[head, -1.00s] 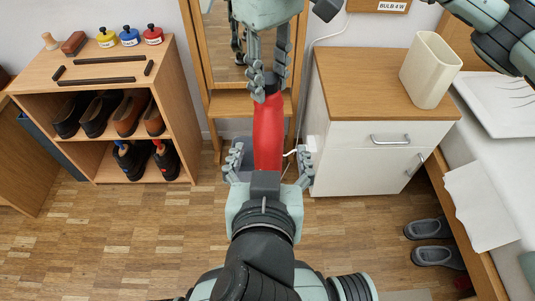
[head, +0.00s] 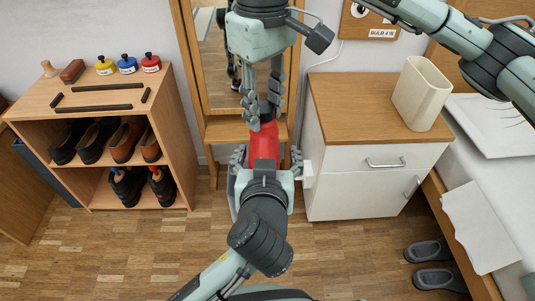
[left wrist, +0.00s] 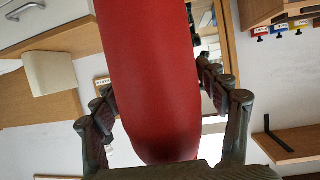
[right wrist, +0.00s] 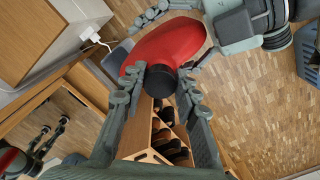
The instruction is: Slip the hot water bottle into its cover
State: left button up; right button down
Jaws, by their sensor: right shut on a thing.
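The red hot water bottle (head: 265,145) with a black stopper hangs upright between my grippers. My right gripper (head: 262,108) is shut on the stopper end from above; the black stopper (right wrist: 161,80) shows between its fingers in the right wrist view. My left gripper (head: 267,162) is below, its fingers spread on both sides of the bottle's lower part. In the left wrist view the rounded red end (left wrist: 155,100) lies between the open fingers, near the palm, with gaps beside it. Contact with the palm cannot be told. I cannot make out a cover.
A shoe shelf (head: 190,130) with several shoes and polish pots stands left. A mirror (head: 213,70) stands behind the grippers. A white drawer cabinet (head: 350,190) with a cream vase (head: 422,93) is right, beside a bed (head: 490,185) with grey slippers (head: 432,279). The floor in front is clear.

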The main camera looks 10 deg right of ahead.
pick_arm(q)
jog(key=shift+d, duration=0.1)
grip_shut()
pick_arm(e)
jog(key=shift+a+r, duration=0.15)
jog(key=c, duration=1.4)
grip_release()
jog(key=o, duration=0.3)
pick_arm(q)
jog(key=shift+r, duration=0.2)
pick_arm(e)
jog(key=shift+o, duration=0.2)
